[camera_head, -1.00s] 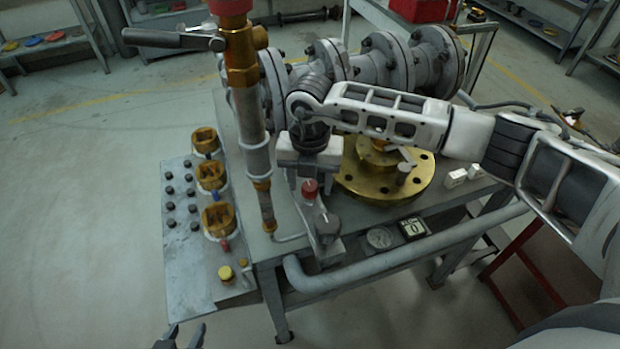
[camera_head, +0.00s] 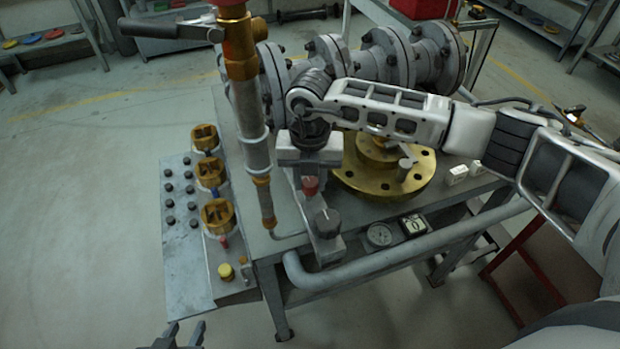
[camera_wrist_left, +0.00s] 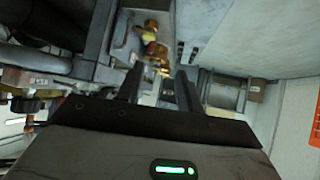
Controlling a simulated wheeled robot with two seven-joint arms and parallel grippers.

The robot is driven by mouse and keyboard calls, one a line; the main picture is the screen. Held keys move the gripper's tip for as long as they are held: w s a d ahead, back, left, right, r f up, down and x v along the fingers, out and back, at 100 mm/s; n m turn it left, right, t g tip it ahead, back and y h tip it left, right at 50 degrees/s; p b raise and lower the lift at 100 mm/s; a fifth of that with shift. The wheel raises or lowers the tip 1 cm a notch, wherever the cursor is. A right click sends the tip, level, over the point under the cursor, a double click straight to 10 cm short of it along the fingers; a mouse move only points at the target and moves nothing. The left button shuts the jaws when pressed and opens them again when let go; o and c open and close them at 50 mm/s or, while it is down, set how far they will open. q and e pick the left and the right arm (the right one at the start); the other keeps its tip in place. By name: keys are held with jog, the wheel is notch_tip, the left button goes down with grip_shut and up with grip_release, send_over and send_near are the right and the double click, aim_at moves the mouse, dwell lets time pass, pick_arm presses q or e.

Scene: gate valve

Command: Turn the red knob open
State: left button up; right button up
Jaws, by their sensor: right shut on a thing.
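The red knob (camera_head: 310,186) sits on a small grey fitting at the table's front left, in front of the brass flange (camera_head: 384,178). It has a small pale mark on its top. My right gripper (camera_head: 310,170) reaches down over the knob and is shut on it. Its body hides the knob's far side, and the fingertips are hard to make out. My left gripper (camera_head: 181,336) is low at the bottom edge of the head view, open and empty, well away from the knob. Its two dark, spread fingers also show in the left wrist view (camera_wrist_left: 158,88).
A black knob (camera_head: 326,222) is just in front of the red knob. An upright pipe with a brass fitting (camera_head: 240,70) stands close on the left. A gauge (camera_head: 379,235) and a small display (camera_head: 413,225) are on the right. A panel with brass valves (camera_head: 218,215) is further left.

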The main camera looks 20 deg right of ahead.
jog(key=n+b, duration=0.2)
jog(key=shift+f+n, duration=0.15)
jog(key=shift+n, duration=0.15)
jog(key=n+b, duration=0.2)
jog(key=shift+n, duration=0.3)
jog(key=n+b, duration=0.2)
jog(key=shift+n, duration=0.4)
jog(key=n+b, duration=0.3)
jog(key=shift+n, duration=0.3)
jog(key=shift+n+b, duration=0.85)
jog(key=shift+n, duration=0.35)
jog(key=shift+n+b, duration=0.55)
jog(key=shift+n, duration=0.35)
pick_arm(q)
jog(key=shift+n+t+h, duration=0.4)
jog(key=shift+t+h, duration=0.3)
jog(key=f, duration=0.1)
jog(key=d+f, duration=0.1)
jog(key=f, duration=0.1)
jog(key=w+d+f, duration=0.1)
jog(key=shift+f, duration=0.15)
pick_arm(e)
jog(key=shift+r+n, duration=0.2)
jog(key=shift+n, duration=0.3)
pick_arm(q)
jog(key=shift+b, duration=0.3)
